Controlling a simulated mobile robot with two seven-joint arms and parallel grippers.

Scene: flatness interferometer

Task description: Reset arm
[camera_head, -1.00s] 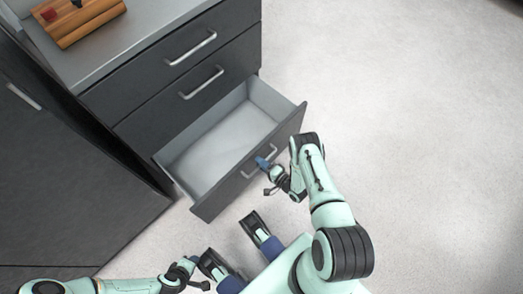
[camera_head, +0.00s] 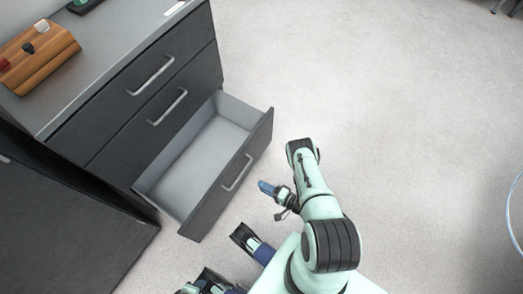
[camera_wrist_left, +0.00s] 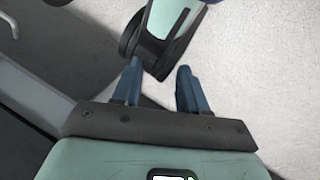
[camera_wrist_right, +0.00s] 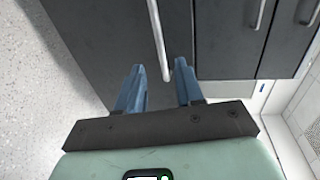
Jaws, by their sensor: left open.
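My right gripper (camera_head: 268,188) is open and empty, just off the handle (camera_head: 237,172) of the open bottom drawer (camera_head: 205,150). In the right wrist view its blue fingers (camera_wrist_right: 160,72) are spread, with the vertical bar handle (camera_wrist_right: 157,35) showing beyond and between them. My right arm is bent over the floor to the right of the drawer. My left gripper (camera_wrist_left: 156,75) is open with nothing between its blue fingers. It points at pale floor and a part of my own body. The left arm is almost out of the head view.
The dark cabinet (camera_head: 120,105) has two upper drawers, both shut. The pulled-out bottom drawer is empty inside. A wooden block with knobs (camera_head: 35,55) stands on the grey countertop (camera_head: 105,45). The pale floor (camera_head: 400,110) to the right is clear.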

